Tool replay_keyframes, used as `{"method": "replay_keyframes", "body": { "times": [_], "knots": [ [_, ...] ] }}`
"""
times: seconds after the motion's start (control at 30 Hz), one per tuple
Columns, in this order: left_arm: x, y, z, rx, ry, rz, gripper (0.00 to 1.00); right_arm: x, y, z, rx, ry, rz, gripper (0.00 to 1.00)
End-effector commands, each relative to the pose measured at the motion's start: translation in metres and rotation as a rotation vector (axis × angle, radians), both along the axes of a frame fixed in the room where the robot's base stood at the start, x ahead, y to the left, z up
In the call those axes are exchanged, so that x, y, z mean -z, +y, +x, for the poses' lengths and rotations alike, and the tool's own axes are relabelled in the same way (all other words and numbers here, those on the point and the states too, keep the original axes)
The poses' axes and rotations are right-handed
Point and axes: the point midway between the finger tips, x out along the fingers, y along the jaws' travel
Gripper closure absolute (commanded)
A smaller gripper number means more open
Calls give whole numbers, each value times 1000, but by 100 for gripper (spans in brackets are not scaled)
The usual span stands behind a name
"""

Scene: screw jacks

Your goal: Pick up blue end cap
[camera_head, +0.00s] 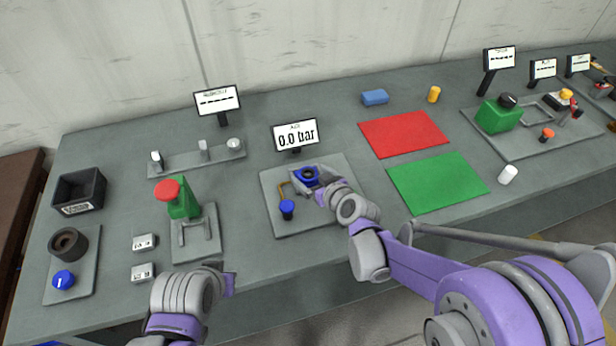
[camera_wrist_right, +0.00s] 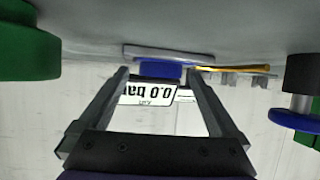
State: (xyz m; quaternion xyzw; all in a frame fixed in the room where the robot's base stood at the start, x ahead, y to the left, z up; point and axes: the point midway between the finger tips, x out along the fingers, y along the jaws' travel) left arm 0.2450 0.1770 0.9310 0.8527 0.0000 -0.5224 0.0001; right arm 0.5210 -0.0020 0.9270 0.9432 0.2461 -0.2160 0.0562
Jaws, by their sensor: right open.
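A blue part with a dark round centre (camera_head: 306,175) sits on the grey pressure-station plate (camera_head: 322,222) in the head view. My right gripper (camera_head: 322,188) is at its near right side and partly hides it. In the right wrist view the blue part (camera_wrist_right: 160,70) shows between and beyond the two spread fingers of my right gripper (camera_wrist_right: 160,82); the gripper is open, and contact cannot be told. A separate blue block (camera_head: 375,97) lies at the back of the table. My left gripper (camera_head: 230,285) is low at the table's front; its fingers barely show.
A blue knob (camera_head: 287,208) and a yellow pipe stand on the same plate. The "0.0 bar" display (camera_head: 295,136) is behind. Red (camera_head: 403,134) and green (camera_head: 437,182) mats lie to the right, empty. A red-topped green jack (camera_head: 180,200) stands left.

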Motion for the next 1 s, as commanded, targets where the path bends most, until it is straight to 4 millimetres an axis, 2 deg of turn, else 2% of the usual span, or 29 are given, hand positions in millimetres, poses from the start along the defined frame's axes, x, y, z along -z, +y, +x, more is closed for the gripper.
{"method": "replay_keyframes", "body": {
  "times": [0.33,0.87,1.0],
  "knots": [
    [0,0,0,0,0,0,100,3,3,5,0,0,0,4],
    [0,0,0,0,0,0,100,3,3,5,0,0,0,99],
    [0,0,0,0,0,0,100,3,3,5,0,0,0,100]
  ]
}}
